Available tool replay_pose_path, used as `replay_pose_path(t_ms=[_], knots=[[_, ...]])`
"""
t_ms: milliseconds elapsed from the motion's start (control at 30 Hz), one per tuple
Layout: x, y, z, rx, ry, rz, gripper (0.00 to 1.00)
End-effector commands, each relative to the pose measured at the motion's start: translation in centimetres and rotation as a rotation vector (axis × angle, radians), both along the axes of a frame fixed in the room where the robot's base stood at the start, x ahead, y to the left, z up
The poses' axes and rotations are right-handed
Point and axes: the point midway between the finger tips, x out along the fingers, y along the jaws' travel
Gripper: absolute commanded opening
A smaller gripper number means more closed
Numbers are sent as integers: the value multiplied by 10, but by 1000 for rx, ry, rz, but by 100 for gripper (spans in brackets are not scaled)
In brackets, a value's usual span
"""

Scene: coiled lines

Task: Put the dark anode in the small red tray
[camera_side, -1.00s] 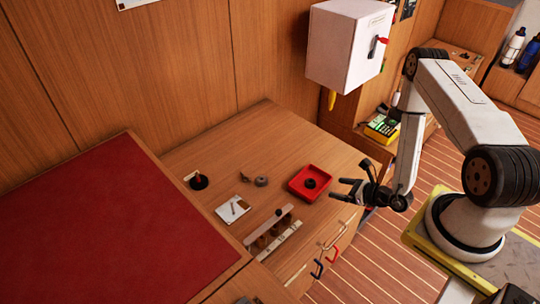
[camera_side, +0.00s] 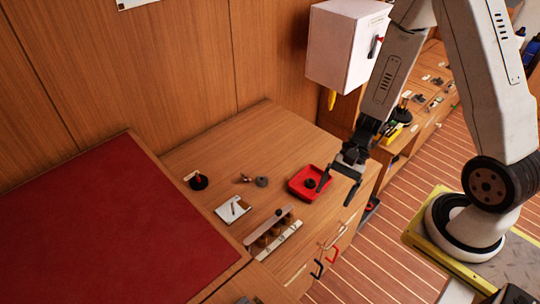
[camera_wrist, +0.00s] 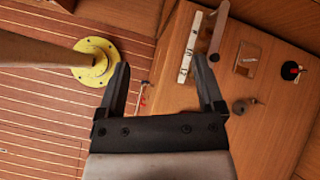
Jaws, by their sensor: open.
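The small red tray (camera_side: 297,192) lies near the bench's right edge in the side view. A dark round piece (camera_side: 310,183) shows inside it; it looks like the dark anode, but it is too small to be sure. My gripper (camera_side: 338,190) is open and empty, pointing down, above and at the right of the tray. One finger overlaps the tray's right side in the picture. In the wrist view my open gripper (camera_wrist: 161,62) has nothing between its fingers, and the tray is not visible there.
A grey round piece (camera_side: 262,182) with a small part beside it lies left of the tray. A white plate (camera_side: 233,209), a black disc with a red top (camera_side: 198,181) and a strip rack (camera_side: 268,229) stand on the bench. A white box (camera_side: 345,45) hangs behind.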

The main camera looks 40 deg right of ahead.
Motion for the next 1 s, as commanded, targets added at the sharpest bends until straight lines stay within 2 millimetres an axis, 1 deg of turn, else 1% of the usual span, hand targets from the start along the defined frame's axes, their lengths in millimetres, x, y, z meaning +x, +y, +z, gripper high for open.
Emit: replay_pose_path(t_ms=[33, 100, 267, 467, 600, 800, 1000], knots=[[-2, -1, 6, -52, -34, 79, 87], [-6, -5, 13, -127, -79, 187, 87], [-7, -16, 28, -298, -206, 421, 87], [6, -27, 54, -511, -409, 692, 87], [18, -30, 74, -635, -555, 847, 87], [31, -28, 93, -736, -696, 975, 87], [33, -28, 98, -758, -726, 1004, 87]])
